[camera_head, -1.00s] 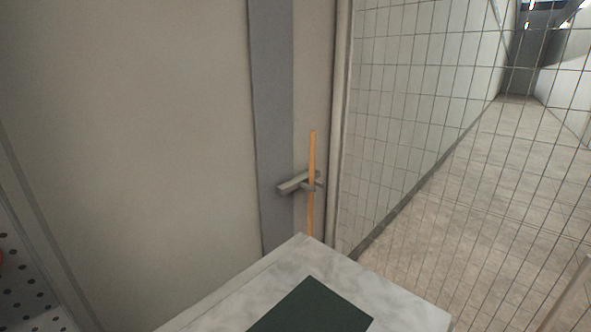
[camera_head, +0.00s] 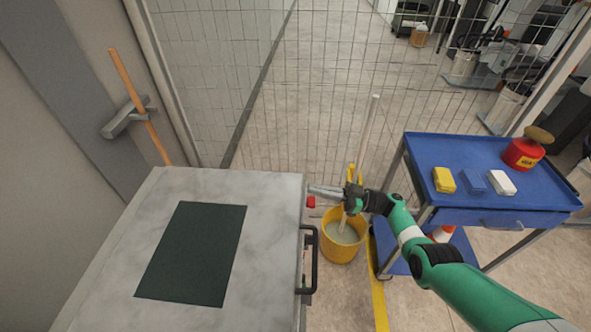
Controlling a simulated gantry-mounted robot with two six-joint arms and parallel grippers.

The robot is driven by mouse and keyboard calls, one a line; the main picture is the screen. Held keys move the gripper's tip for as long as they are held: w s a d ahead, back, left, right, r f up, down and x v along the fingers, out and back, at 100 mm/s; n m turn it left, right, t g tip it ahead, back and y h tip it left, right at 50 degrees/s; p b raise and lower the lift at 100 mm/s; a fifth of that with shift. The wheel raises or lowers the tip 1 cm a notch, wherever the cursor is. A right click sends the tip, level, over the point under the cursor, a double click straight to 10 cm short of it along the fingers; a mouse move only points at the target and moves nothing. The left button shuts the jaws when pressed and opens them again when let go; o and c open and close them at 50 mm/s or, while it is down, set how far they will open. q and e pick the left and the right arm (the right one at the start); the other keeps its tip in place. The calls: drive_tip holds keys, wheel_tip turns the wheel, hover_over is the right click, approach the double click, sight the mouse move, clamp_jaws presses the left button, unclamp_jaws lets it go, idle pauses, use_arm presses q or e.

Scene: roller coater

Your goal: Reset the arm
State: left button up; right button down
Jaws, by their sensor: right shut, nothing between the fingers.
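My right arm reaches in from the lower right, green with black joints. Its right gripper (camera_head: 325,191) is shut and empty, pointing left near the right edge of a grey-topped cabinet (camera_head: 270,215). In this view it lies above a yellow bucket (camera_head: 340,247) that holds greyish liquid and a pale mop handle (camera_head: 371,130). I cannot tell whether the fingers touch the small red part (camera_head: 311,202) on the cabinet side. My left gripper is not in view.
A dark green mat (camera_head: 192,252) lies on the cabinet, which has a black handle (camera_head: 311,262). A blue cart (camera_head: 475,160) with yellow, blue and white blocks and a red can (camera_head: 522,153) stands right. A wire fence (camera_head: 330,80) is behind; a wooden handle (camera_head: 133,95) hangs left.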

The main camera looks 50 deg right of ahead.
drive_tip(key=b+v, duration=0.1)
drive_tip(key=v, duration=0.6)
drive_tip(key=shift+a+f, duration=0.15)
drive_tip(key=shift+f, duration=0.15)
